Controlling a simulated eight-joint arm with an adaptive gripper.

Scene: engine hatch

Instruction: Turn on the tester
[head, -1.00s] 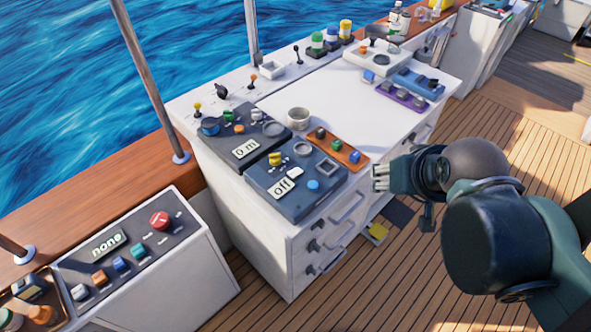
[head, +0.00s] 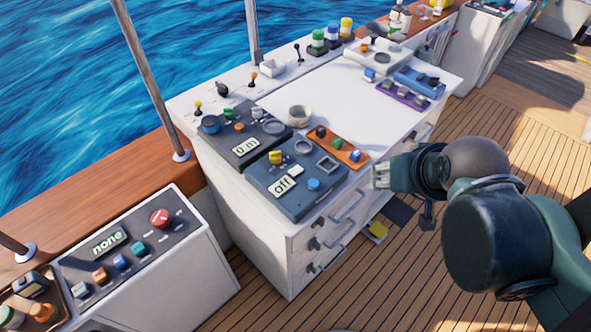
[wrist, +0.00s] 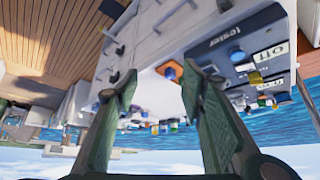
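The tester is a dark blue-grey box (head: 265,181) on the front corner of the white cabinet. In the wrist view its front face (wrist: 222,52) appears upside down with the word "tester". Its display (head: 286,184) reads "Off". On top are a yellow knob (head: 275,157), a small white switch (head: 298,170), a blue round button (head: 313,184), a ring and a square frame. My gripper (head: 381,175) is to the right of the tester, apart from it. In the wrist view its fingers (wrist: 158,82) are spread, with nothing held between them.
A similar box reading "0 m" (head: 245,146) stands behind the tester. An orange strip (head: 349,158) with coloured buttons lies right of it. Drawer handles (head: 345,206) stick out of the cabinet front. A lower console reading "none" (head: 108,242) stands at left.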

